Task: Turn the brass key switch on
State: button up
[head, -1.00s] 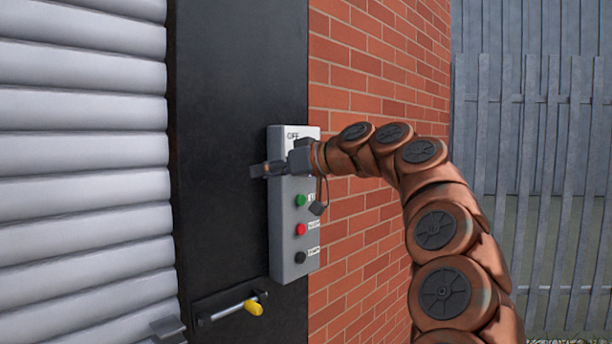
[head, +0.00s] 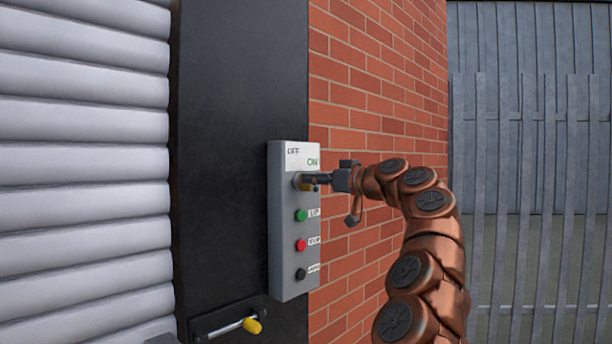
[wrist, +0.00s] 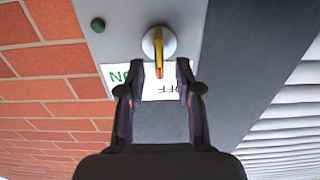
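The brass key switch (wrist: 165,43) is on the upper part of the grey control box (head: 285,235). In the wrist view, which looks upside down, its yellow bar with a red tip points down, toward the label between the green ON and the OFF marking. My gripper (wrist: 158,64) is open, with one finger on each side of the bar's tip and a visible gap on both sides. In the head view my gripper (head: 310,180) reaches the switch from the right and partly hides it.
Below the switch are a green button (head: 301,215), a red button (head: 300,245) and a black button (head: 300,274). A brick wall (head: 350,100) is on the right, a ribbed white wall (head: 80,120) on the left.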

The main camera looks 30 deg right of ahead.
jog(key=shift+p+x, duration=0.55)
jog(key=shift+x, duration=1.2)
grip_shut()
